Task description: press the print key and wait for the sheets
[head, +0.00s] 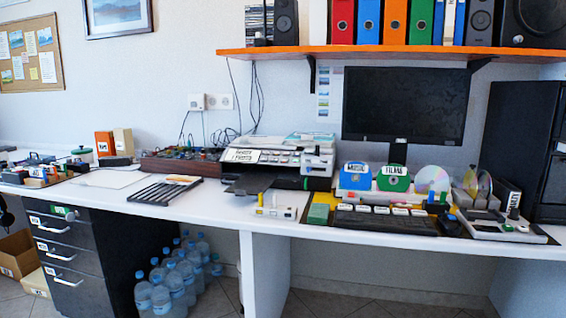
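A white and grey printer (318,160) stands on the desk a little right of the middle. Its sloped front panel (262,157) carries a row of small light keys and labels, too small to read, so I cannot tell which one is the print key. A dark tray (250,183) sticks out low at the printer's front left. I see no clear printed sheet on it. Neither of my grippers is in view.
A white desk (225,205) runs across the view. A black rack (165,190) lies left of the printer. An orange shelf (400,50) hangs above.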

